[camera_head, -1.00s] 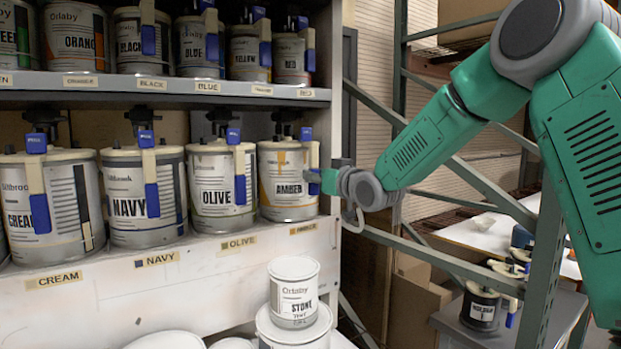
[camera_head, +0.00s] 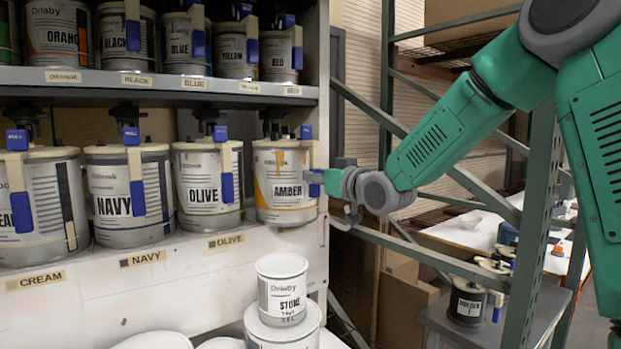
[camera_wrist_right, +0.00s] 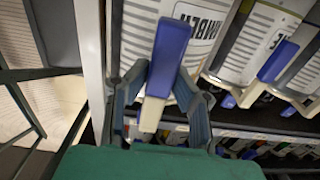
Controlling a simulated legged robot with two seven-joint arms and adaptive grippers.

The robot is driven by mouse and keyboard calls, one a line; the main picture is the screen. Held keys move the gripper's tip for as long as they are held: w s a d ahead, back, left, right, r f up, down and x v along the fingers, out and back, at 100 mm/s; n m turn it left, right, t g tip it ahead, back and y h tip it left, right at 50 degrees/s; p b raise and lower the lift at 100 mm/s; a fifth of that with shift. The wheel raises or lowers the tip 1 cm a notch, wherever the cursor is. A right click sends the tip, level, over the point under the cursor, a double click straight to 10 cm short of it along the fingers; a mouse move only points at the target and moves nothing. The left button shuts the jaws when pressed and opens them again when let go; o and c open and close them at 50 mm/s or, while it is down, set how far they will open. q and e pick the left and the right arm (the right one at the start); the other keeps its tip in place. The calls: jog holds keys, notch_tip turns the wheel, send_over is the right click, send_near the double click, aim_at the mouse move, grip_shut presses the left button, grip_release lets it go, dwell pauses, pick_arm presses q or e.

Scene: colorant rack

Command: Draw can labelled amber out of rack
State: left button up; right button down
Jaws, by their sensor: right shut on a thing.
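The can labelled amber (camera_head: 284,190) is at the right end of the middle shelf row, beside the olive can (camera_head: 207,185). The far side of the can is hidden. My left gripper is out of view.
Several cans stand on the upper shelf (camera_head: 180,80). A stone can (camera_head: 282,290) sits on another can below. A green metal frame (camera_head: 450,170) stands right of the rack.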

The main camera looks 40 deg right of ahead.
jog(key=s+a+p, duration=0.1)
jog(key=s+p, duration=0.2)
jog(key=s, duration=1)
jog(key=shift+s+a+r, duration=0.15)
jog(key=shift+s+a, duration=0.05)
jog(key=shift+a, duration=0.05)
dwell(1.1)
dwell(0.3)
